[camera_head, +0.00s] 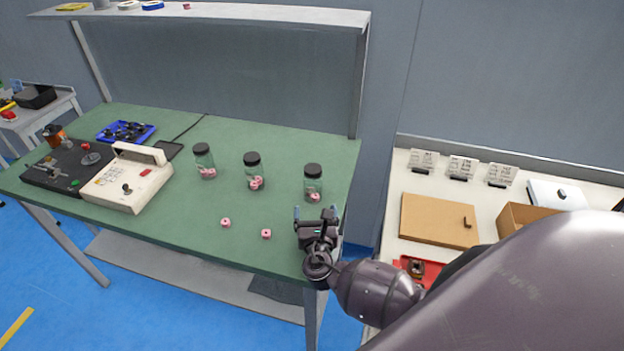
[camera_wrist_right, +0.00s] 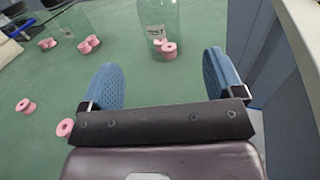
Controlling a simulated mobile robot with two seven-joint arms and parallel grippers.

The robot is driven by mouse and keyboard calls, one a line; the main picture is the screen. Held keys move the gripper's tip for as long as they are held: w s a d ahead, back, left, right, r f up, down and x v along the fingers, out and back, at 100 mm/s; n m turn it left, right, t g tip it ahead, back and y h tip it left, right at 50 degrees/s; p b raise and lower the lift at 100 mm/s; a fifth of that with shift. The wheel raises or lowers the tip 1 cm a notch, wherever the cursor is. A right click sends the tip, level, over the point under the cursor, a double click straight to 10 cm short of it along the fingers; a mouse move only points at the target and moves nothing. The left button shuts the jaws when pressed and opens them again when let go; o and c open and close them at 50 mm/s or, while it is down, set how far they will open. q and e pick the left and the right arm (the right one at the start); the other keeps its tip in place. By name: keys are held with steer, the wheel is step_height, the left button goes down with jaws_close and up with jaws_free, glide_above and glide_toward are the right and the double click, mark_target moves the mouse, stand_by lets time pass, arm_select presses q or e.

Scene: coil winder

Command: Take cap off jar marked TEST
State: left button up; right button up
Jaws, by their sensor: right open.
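Three clear jars with black caps stand in a row on the green bench: a left jar (camera_head: 205,160), a middle jar (camera_head: 253,170) and a right jar (camera_head: 313,182). Each has pink spools at its bottom. The caps are on, including the right jar's cap (camera_head: 313,170). My right gripper (camera_head: 316,213) is open and empty at the bench's front right, just in front of the right jar. In the right wrist view this jar (camera_wrist_right: 158,15) stands beyond the blue finger pads, its cap out of frame. It bears a label whose print I cannot read surely.
Two pink spools (camera_head: 225,222) (camera_head: 266,233) lie loose on the green bench (camera_head: 190,235). A beige winder (camera_head: 128,180) and a blue tray (camera_head: 126,132) are on the left. A shelf (camera_head: 230,14) overhangs the back. A white side table (camera_head: 397,205) stands right, across a gap.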

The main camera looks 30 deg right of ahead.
mark_target(314, 190)
steer(key=shift+w+d, duration=0.25)
steer(key=shift+w, duration=0.1)
steer(key=b+x, duration=0.2)
steer(key=x, duration=0.3)
steer(key=shift+w, duration=0.1)
steer(key=x, duration=0.1)
steer(key=b+x, duration=0.1)
steer(key=x, duration=0.1)
steer(key=b+x, duration=0.1)
steer(key=shift+w+d+f, duration=0.25)
steer(key=shift+f, duration=0.05)
steer(key=shift+w+d+r, duration=0.1)
steer(key=shift+w, duration=0.1)
arm_select(q)
steer(key=f, duration=0.4)
steer(key=s+f, duration=0.1)
steer(key=shift+d+f, duration=0.1)
steer(key=shift+f, duration=0.3)
arm_select(e)
steer(key=shift+r, duration=0.15)
arm_select(q)
steer(key=shift+w, duration=0.1)
arm_select(e)
steer(key=c, duration=1)
arm_select(q)
steer(key=shift+r, duration=0.1)
arm_select(e)
steer(key=shift+r, duration=0.1)
steer(key=shift+c, duration=0.2)
